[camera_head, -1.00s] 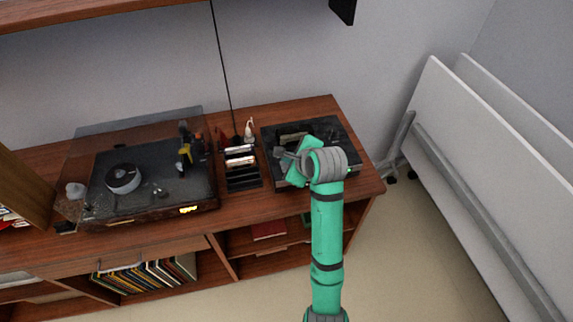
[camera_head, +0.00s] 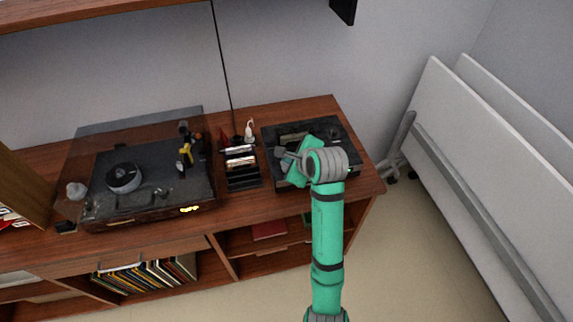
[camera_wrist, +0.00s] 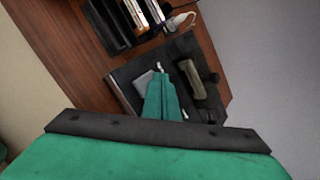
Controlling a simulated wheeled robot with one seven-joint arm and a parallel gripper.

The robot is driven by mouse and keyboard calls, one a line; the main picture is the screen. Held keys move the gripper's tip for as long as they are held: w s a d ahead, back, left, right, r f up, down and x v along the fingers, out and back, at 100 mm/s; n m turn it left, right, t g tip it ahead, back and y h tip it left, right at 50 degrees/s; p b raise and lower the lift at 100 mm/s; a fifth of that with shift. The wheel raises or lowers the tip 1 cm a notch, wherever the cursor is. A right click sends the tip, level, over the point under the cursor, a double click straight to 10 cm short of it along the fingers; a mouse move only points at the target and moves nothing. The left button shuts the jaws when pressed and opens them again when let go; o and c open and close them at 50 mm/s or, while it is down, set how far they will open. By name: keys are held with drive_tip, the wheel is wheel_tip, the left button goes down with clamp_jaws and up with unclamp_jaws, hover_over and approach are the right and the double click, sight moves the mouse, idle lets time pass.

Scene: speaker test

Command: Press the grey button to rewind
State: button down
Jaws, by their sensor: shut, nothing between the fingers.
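A black tape-deck-like device (camera_head: 340,134) sits at the right end of the wooden cabinet, partly hidden by my arm. It also shows in the wrist view (camera_wrist: 126,76). A flat grey patch (camera_wrist: 143,82) shows on its top just left of my fingers; I cannot tell if it is the grey button. My gripper (camera_wrist: 160,72) is shut and empty, its teal fingers together over the device's top. In the head view my gripper (camera_head: 281,154) is over the device's left part. Whether the tips touch the device cannot be told.
A turntable (camera_head: 150,188) under a clear lid stands on the left of the cabinet top (camera_head: 243,207). A black rack (camera_head: 243,178) and a small white bottle (camera_head: 249,130) stand left of the device. White panels (camera_head: 470,190) lean at the right wall.

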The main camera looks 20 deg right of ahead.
drive_tip(key=shift+a+f, duration=0.1)
drive_tip(key=shift+f, duration=0.05)
drive_tip(key=shift+f, duration=0.3)
drive_tip(key=shift+f, duration=0.45)
idle(0.8)
drive_tip(key=shift+r, duration=0.1)
idle(0.4)
drive_tip(key=shift+r, duration=0.8)
drive_tip(key=shift+r, duration=2.5)
